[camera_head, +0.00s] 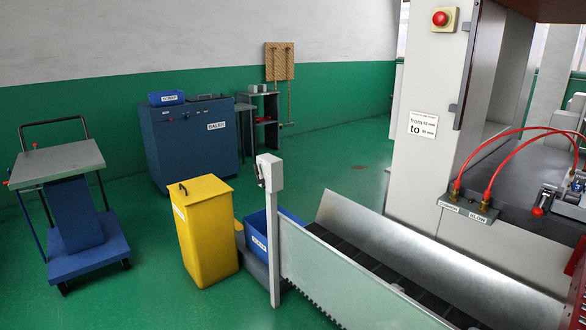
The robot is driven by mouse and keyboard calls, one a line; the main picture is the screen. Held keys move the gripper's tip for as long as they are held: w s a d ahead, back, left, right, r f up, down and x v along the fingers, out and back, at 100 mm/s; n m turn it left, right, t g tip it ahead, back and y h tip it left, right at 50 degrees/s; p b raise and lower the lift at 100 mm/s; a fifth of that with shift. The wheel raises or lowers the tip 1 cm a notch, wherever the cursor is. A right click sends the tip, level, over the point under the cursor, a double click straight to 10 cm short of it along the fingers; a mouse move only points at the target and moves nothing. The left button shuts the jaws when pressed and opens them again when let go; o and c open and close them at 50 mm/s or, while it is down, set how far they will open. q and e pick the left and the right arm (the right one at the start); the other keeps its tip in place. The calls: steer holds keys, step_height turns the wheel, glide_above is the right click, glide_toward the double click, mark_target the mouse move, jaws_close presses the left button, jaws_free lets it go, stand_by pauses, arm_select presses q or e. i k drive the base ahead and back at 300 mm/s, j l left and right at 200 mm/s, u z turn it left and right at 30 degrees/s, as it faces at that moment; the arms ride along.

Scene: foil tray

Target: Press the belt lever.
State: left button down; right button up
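A conveyor belt (345,254) runs from the centre towards the lower right, between a slanted metal side plate and a pale side panel. A pale post (274,240) stands upright at the belt's far end. A small dark lever-like part (259,174) sits on the left side of the post's head; its exact position is too small to tell. Another lever with a red knob (538,211) is on the machine at the right. I cannot tell from labels which is the belt lever. Neither of my grippers is in view.
A yellow bin (205,232) and a blue crate (262,240) stand left of and behind the post. A blue cart (75,215) is at the left, a blue cabinet (185,140) at the back. A red stop button (440,18) is on the machine column. Green floor is clear at lower left.

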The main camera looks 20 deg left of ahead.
mark_target(259, 181)
steer(key=i+j, duration=0.4)
steer(key=i, duration=0.15)
steer(key=i+j, duration=0.35)
steer(key=i, duration=0.25)
steer(key=k+j+u, duration=0.05)
